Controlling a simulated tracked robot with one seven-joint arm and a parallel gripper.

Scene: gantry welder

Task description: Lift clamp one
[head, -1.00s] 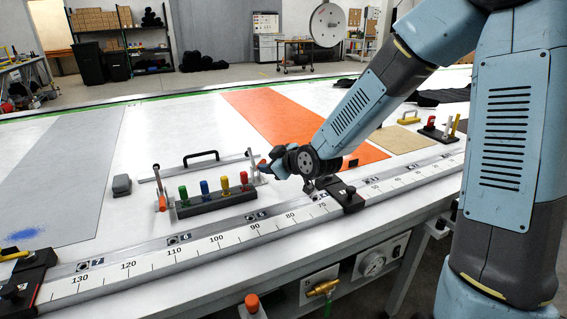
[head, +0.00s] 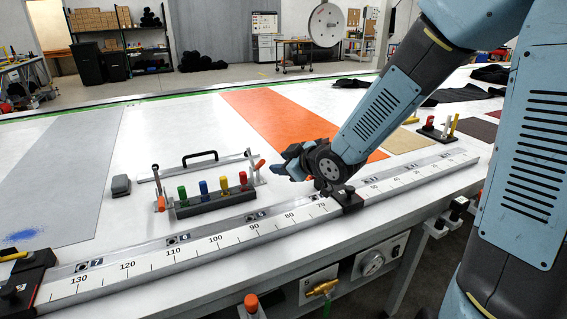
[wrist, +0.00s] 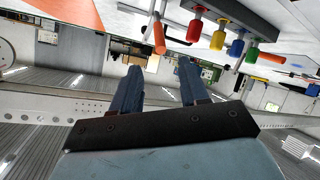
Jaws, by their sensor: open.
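A black clamp (head: 347,200) sits across the white ruler rail near the 70 mark in the head view. A second black clamp (head: 22,275) sits at the rail's left end. I cannot read which of them is clamp one. My gripper (head: 280,160) is above the table, behind and left of the middle clamp, apart from it. In the wrist view my gripper (wrist: 160,68) is open, with nothing between its fingers. No clamp can be made out in the wrist view.
A rack of coloured-handled pegs (head: 213,203) stands left of my gripper, also in the wrist view (wrist: 230,35). A bar with a black handle (head: 200,158) lies behind it. An orange mat (head: 280,120) lies beyond. The ruler rail (head: 200,246) runs along the front edge.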

